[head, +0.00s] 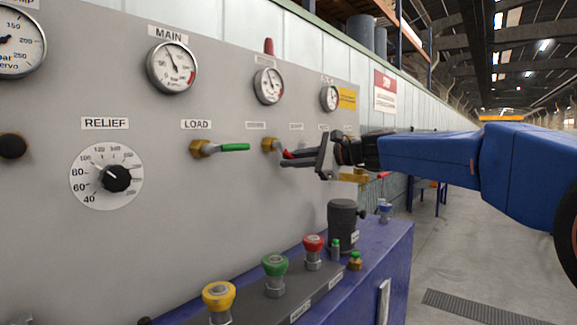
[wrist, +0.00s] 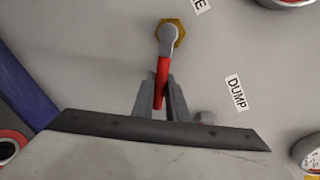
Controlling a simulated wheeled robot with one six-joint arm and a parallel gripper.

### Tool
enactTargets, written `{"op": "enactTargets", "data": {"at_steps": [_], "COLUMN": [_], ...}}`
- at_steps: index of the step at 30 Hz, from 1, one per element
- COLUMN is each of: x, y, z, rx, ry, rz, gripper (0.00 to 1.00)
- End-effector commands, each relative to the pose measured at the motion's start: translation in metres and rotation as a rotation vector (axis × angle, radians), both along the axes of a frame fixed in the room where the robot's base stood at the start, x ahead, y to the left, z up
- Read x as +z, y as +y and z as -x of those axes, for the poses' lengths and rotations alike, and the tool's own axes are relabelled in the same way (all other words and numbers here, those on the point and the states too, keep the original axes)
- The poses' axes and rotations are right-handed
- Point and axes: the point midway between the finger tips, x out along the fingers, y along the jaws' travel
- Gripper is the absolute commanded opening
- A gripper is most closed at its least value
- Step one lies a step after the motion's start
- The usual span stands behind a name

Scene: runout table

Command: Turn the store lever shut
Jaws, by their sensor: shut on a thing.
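The store lever is a red handle (head: 288,154) on a brass hex fitting (head: 268,144) on the grey panel. The label above it is too small to read in the head view. In the wrist view the red handle (wrist: 161,74) runs down from a grey hub on the hex fitting (wrist: 173,28), beside a label ending in E. My gripper (head: 284,160) reaches in from the right, its two fingers shut around the handle. In the wrist view my gripper (wrist: 161,92) has one finger on each side of the handle; the handle's end is partly hidden between them.
A green LOAD lever (head: 234,147) is left of the store lever. A DUMP label (wrist: 235,92) is close by in the wrist view. Yellow (head: 218,294), green (head: 275,264) and red (head: 313,242) buttons and a dark cylinder (head: 342,224) stand below. The aisle right is open.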

Motion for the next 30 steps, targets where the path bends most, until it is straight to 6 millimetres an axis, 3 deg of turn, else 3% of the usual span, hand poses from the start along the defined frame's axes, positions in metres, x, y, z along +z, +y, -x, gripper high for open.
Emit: {"op": "enactTargets", "data": {"at_steps": [15,30], "x": [0.029,0.044], "y": [-0.008,-0.009], "z": [-0.011,-0.012], "rx": [0.001,0.002], "ry": [-0.364,-0.535], "rz": [0.285,0.418], "gripper": [0.0,0.0]}}
